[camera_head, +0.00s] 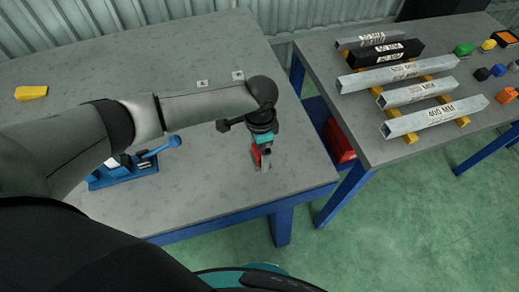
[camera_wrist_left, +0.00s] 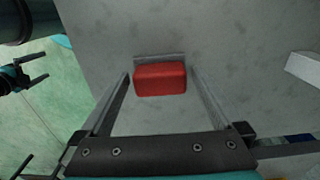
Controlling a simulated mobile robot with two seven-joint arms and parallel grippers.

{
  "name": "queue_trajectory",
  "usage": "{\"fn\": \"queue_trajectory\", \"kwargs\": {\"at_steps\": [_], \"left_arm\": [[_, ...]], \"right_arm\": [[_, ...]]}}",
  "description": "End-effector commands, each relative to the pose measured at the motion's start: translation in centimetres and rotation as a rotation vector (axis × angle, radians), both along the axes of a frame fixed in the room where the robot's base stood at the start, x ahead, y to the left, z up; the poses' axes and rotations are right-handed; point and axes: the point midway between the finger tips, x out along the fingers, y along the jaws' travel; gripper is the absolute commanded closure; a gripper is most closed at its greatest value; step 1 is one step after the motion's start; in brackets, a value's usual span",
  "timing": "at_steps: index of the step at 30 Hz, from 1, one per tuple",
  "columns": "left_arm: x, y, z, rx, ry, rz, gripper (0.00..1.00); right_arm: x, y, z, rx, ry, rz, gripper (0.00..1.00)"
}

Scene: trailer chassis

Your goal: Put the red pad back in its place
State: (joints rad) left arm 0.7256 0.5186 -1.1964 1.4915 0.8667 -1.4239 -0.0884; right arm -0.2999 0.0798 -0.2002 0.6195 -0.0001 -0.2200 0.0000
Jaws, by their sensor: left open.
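The red pad (camera_wrist_left: 160,79) is a small block on the grey workbench, seen between the two fingers of my left gripper (camera_wrist_left: 160,88) in the left wrist view. The fingers are apart, with a gap on each side of the pad. A thin grey strip (camera_wrist_left: 159,57) lies along the pad's far edge. In the head view my left gripper (camera_head: 263,160) points down near the front right corner of the bench, and the red pad (camera_head: 256,155) is partly hidden by it. My right gripper (camera_wrist_left: 32,75) shows at the left edge of the wrist view, its fingers apart above the floor.
A blue vise-like fixture (camera_head: 122,172) stands on the bench, beneath my left arm. A yellow block (camera_head: 31,93) lies at the far left. The right table (camera_head: 350,110) carries metal bars and several coloured blocks. A red box (camera_head: 340,145) sits low between the tables.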

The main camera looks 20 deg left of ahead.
Motion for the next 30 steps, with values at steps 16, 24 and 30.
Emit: {"fn": "queue_trajectory", "kwargs": {"at_steps": [16,24,30], "left_arm": [[0.1,0.0,10.5,-0.001,-0.002,0.0,0.0],[0.1,0.0,11.6,-0.001,-0.002,0.001,0.0],[0.1,0.0,11.6,-0.001,-0.002,0.001,0.0]], "right_arm": [[0.0,0.0,2.5,0.0,0.0,0.0,0.0],[0.0,0.0,2.7,0.0,0.0,0.0,0.0],[0.0,0.0,2.7,0.0,0.0,0.0,0.0]]}}
